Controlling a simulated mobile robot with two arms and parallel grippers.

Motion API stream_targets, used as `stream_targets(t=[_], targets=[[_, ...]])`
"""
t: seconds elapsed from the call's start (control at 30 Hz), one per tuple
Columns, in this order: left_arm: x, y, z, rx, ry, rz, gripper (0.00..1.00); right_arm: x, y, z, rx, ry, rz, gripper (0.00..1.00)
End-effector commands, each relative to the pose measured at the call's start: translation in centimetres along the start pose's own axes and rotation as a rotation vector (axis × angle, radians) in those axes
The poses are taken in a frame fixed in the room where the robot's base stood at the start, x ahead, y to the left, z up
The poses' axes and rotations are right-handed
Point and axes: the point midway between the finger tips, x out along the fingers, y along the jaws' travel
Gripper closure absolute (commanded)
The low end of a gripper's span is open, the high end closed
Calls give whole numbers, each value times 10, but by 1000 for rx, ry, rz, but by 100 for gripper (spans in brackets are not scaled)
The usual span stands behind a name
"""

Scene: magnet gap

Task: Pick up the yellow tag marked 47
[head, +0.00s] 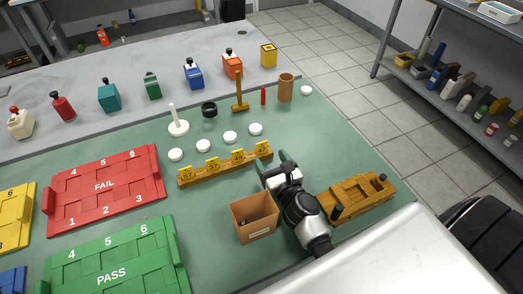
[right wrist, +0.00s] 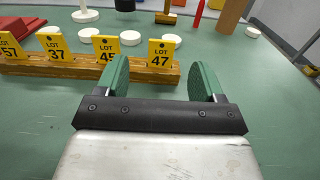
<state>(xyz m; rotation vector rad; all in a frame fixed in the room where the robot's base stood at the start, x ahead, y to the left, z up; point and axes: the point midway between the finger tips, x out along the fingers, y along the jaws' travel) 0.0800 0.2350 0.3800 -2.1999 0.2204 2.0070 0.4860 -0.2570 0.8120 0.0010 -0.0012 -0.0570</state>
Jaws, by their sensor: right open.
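The yellow tag marked 47 (right wrist: 160,54) stands upright at the right end of a wooden rack (right wrist: 88,72), in front of my right gripper in the right wrist view. In the head view, the tag (head: 262,147) is the rightmost on the rack (head: 224,170). My right gripper (right wrist: 162,78) is open, its green fingers pointing toward the rack's right end, with the tag seen between them. Nothing shows between the fingers close to the palm. I cannot tell how far the fingertips are from the tag. My left gripper is out of view.
Tags 45 (right wrist: 106,47), 37 (right wrist: 55,46) and 57 (right wrist: 9,48) stand left of it. An open cardboard box (head: 255,217) and a wooden block fixture (head: 357,196) lie near my right arm. White discs (head: 229,137) lie behind the rack. A red FAIL tray (head: 104,187) is left.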

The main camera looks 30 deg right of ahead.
Motion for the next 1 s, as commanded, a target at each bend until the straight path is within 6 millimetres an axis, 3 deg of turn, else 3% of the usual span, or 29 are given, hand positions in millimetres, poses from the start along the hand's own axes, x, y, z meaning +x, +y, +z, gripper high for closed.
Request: stream_targets(t=[0.13, 0.37, 0.7, 1.0], targets=[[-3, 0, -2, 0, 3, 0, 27, 25, 0, 2, -1, -2, 0, 32], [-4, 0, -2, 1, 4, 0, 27, 43, -1, 1, -1, -1, 0, 32], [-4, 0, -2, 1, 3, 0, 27, 87, -3, -2, -1, 0, 0, 32], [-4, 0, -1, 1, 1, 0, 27, 90, -3, -2, -1, 1, 0, 33]])
